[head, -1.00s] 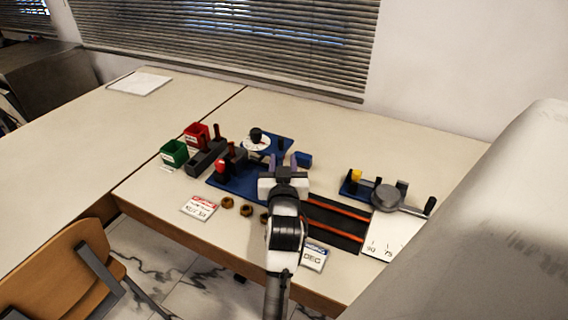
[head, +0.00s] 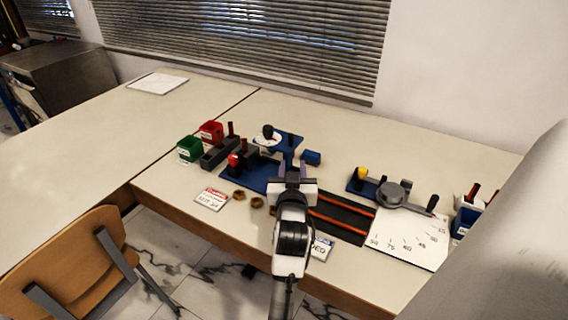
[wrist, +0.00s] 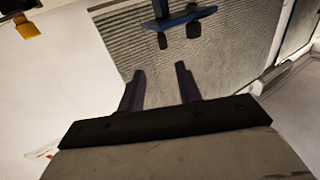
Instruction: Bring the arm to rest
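My gripper (head: 293,170) is over the middle of the table, in front of the blue gauge fixture (head: 289,143) and left of the dark mat with orange rails (head: 342,217). In the wrist view, the two dark fingers of my gripper (wrist: 160,72) stand apart with nothing between them. A blue part with dark round pieces (wrist: 180,20) shows beyond the fingertips. My arm reaches up from the bottom of the head view. It hides part of the table and of a label card (head: 321,247).
Green (head: 189,149) and red (head: 211,132) bins stand at left. A protractor board (head: 410,236) and a yellow-knobbed blue fixture (head: 361,180) lie right. Several brass nuts (head: 240,197) lie near the front edge. A blue bin (head: 464,222) stands far right. The left tabletop is mostly clear.

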